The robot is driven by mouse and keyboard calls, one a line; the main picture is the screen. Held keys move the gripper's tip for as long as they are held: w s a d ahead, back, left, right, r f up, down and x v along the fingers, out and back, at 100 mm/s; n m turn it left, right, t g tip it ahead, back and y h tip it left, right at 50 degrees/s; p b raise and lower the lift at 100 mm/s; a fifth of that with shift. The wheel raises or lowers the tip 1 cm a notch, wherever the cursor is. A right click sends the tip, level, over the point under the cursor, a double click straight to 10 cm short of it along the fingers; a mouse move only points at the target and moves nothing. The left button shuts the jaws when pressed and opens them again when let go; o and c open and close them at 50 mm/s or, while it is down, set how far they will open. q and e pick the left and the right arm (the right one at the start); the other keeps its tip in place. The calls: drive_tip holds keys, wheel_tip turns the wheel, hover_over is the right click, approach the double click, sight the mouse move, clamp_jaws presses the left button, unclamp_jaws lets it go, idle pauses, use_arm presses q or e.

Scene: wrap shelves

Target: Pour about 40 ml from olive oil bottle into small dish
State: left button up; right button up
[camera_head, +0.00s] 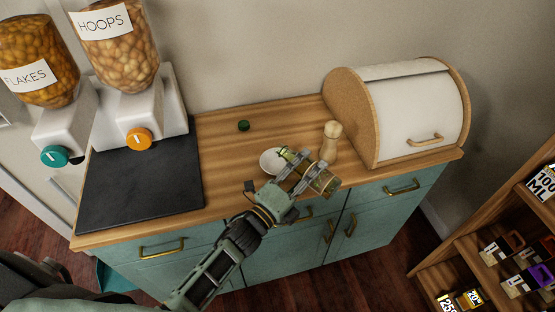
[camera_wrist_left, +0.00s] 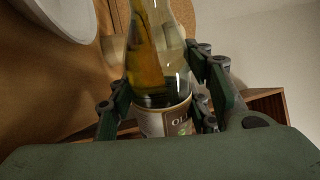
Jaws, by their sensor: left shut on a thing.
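My left gripper (camera_head: 302,180) is shut on the olive oil bottle (camera_head: 322,182) above the front of the wooden counter. The bottle is tilted, with its neck pointing left toward the small white dish (camera_head: 270,161). In the left wrist view the bottle (camera_wrist_left: 163,60) shows clear glass, yellowish oil and a pale label between the fingers. The dish (camera_wrist_left: 62,14) is partly in view at the upper left there. The bottle's mouth is close to the dish's right rim in the head view; I cannot tell whether oil is flowing. My right gripper is not in view.
A wooden mill (camera_head: 331,140) stands just behind the bottle. A bread box (camera_head: 415,115) is at the right and a dark green cap (camera_head: 243,126) lies at the back. A black mat (camera_head: 140,185) and cereal dispensers (camera_head: 118,50) are at the left. A shelf (camera_head: 470,245) stands at the lower right.

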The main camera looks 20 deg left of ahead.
use_arm(q)
drive_tip(key=shift+r, duration=0.1)
idle(1.0)
idle(1.1)
drive_tip(key=m, duration=0.4)
drive_tip(key=shift+w+a+g+h+b, duration=0.1)
drive_tip(key=shift+g+h+b, duration=0.2)
drive_tip(key=shift+r, duration=0.1)
idle(0.4)
drive_tip(key=shift+r+m, duration=0.35)
drive_tip(key=shift+m, duration=0.25)
drive_tip(key=shift+a+r+m, duration=0.15)
drive_tip(key=shift+a+m, duration=0.05)
drive_tip(key=shift+m, duration=0.2)
